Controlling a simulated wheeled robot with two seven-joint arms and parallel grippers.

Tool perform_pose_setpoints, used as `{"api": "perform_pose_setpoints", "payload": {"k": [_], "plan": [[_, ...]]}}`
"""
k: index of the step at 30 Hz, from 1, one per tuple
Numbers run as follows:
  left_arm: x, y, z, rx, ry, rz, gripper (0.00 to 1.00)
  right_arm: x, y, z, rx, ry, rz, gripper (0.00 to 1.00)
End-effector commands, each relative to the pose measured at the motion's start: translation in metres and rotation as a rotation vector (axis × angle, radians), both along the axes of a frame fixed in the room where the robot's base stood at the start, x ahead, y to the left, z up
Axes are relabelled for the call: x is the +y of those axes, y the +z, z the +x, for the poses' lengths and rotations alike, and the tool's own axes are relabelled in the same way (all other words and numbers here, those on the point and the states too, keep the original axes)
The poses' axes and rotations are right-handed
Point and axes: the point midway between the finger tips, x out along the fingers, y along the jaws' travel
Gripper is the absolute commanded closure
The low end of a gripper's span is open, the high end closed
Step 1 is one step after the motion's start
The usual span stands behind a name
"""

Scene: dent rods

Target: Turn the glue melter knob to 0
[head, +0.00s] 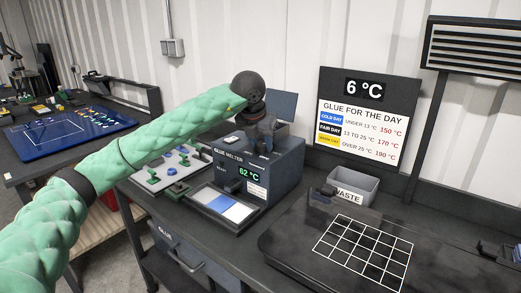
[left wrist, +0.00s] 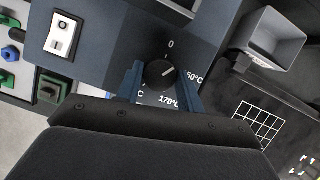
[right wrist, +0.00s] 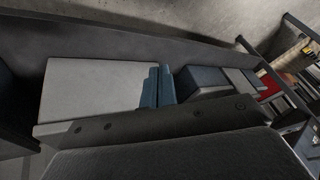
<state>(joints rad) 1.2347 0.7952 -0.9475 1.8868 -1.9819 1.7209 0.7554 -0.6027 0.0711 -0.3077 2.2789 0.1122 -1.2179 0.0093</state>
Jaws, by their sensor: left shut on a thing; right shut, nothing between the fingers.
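The glue melter (head: 272,180) is a dark blue-grey box on the bench; its display reads 62 °C. In the left wrist view its round black knob (left wrist: 158,74) sits between the blue fingers of my left gripper (left wrist: 161,88), which is shut on it. The 0 mark is above the knob, a partly covered "50°C" is at right and 170°C is below. The knob's pale pointer seems to lie up and right, between 0 and the right-hand mark. My right gripper (right wrist: 157,86) is shut and empty, seen only in the right wrist view.
A rocker switch (left wrist: 62,36) is on the melter's top. A grey waste bin (head: 352,186) and a dark plate with a white grid (head: 364,252) lie to the right. A sign (head: 364,120) reads 6 °C. A tray with green and blue parts (head: 160,177) is at left.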

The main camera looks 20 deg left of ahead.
Motion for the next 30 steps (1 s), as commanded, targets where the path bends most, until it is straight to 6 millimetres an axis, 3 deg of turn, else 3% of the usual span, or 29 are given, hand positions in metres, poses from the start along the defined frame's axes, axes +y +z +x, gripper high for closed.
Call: {"api": "perform_pose_setpoints", "payload": {"k": [1, 6, 15, 22, 30], "plan": [[0.000, -0.003, 0.001, -0.003, 0.038, -0.001, 0.85, 0.002, -0.024, 0.002, -0.010, -0.005, 0.002, 1.00], [-0.002, -0.002, 0.001, -0.004, 0.186, -0.001, 0.85, 0.006, -0.082, 0.007, -0.057, -0.025, 0.013, 1.00], [-0.003, -0.001, 0.001, -0.002, 0.424, -0.001, 0.85, 0.008, -0.158, 0.007, -0.124, -0.052, 0.025, 1.00], [-0.003, -0.001, 0.001, -0.002, 0.541, 0.000, 0.85, 0.008, -0.189, 0.005, -0.155, -0.064, 0.030, 1.00], [-0.003, 0.001, 0.001, -0.001, 0.599, -0.001, 0.85, 0.008, -0.204, 0.003, -0.169, -0.069, 0.033, 1.00]]}}
